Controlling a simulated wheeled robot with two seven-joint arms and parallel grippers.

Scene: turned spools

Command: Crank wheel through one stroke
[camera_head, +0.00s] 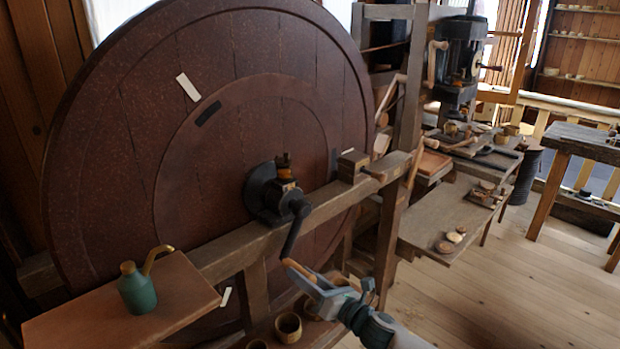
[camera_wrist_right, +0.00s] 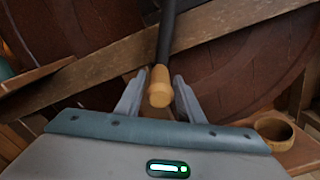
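The big dark-red wheel (camera_head: 120,150) stands upright in a wooden frame, with a black hub (camera_head: 272,192) at its middle. A black crank arm (camera_head: 294,235) hangs down from the hub and ends in a light wooden handle (camera_head: 298,268). My right gripper (camera_head: 308,280) is at the handle. In the right wrist view the handle (camera_wrist_right: 160,88) lies between the two fingers (camera_wrist_right: 160,92), with a small gap visible on each side, so the gripper is open around it. The crank arm (camera_wrist_right: 166,35) rises behind it. My left gripper is not in view.
A wooden beam (camera_head: 228,252) crosses in front of the wheel. A green oil can (camera_head: 138,290) stands on a board at lower left. Wooden cups (camera_head: 288,327) sit below the handle. A workbench (camera_head: 440,215) stands to the right, with open floor (camera_head: 480,290) in front.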

